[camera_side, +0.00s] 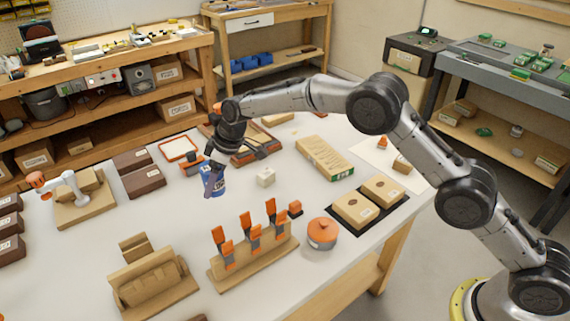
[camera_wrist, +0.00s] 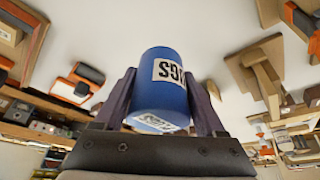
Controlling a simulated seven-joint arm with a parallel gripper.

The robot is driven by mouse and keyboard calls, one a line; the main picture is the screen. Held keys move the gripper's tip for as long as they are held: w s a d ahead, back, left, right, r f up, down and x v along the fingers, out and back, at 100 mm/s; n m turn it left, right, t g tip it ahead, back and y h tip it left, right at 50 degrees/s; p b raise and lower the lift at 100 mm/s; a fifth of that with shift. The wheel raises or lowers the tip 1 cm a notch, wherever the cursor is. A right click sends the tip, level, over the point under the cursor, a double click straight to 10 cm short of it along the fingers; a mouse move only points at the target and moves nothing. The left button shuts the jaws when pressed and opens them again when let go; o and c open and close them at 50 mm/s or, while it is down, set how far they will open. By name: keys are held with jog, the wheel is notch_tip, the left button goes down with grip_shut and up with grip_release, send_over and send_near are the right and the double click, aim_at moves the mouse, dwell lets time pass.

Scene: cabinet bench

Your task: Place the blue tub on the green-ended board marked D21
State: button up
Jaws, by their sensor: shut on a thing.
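The blue tub (camera_side: 212,186) has a white label and sits between the dark fingers of my gripper (camera_side: 211,172), left of the table's middle. My gripper is shut on it; the wrist view shows a finger on each side of the tub (camera_wrist: 160,92). I cannot tell whether its base touches the table. A light wooden board with a green end (camera_side: 325,158) lies flat to the right of the gripper, with nothing on it. The print on it is too small to read.
A small white block (camera_side: 265,177) stands between the tub and the board. A rack with several orange-handled tools (camera_side: 250,245) and an orange-lidded pot (camera_side: 321,233) stand in front. A wooden tray (camera_side: 246,157) lies behind. Two tan blocks sit on a black mat (camera_side: 368,223).

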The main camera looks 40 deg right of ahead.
jog(key=shift+s+d+f+m, duration=0.2)
jog(key=shift+s+d+f, duration=0.15)
jog(key=shift+d, duration=0.25)
jog(key=shift+s+d+f+m, duration=0.2)
jog(key=shift+d+f, duration=0.2)
jog(key=shift+d, duration=0.2)
jog(key=s+d+r+m+t+h, duration=0.1)
jog(key=s+d+m, duration=0.1)
jog(key=d, duration=1.1)
jog(key=shift+s+r+m, duration=0.15)
jog(key=shift+r+m, duration=0.25)
jog(key=shift+m, duration=0.1)
jog(key=s+d+r+m, duration=0.1)
jog(key=s+d+r, duration=0.1)
jog(key=d, duration=0.5)
jog(key=s+d+r+m+h, duration=0.1)
jog(key=s+d+r+m, duration=0.1)
jog(key=d, duration=0.5)
jog(key=s+d+r+m+h, duration=0.1)
jog(key=s+d+r+m, duration=0.1)
jog(key=s+d, duration=0.2)
jog(key=d, duration=0.3)
send_over(320, 150)
jog(key=s, duration=0.2)
notch_tip(320, 150, down, 10)
jog(key=shift+w, duration=0.15)
jog(key=shift+f, duration=1.5)
jog(key=shift+f, duration=0.15)
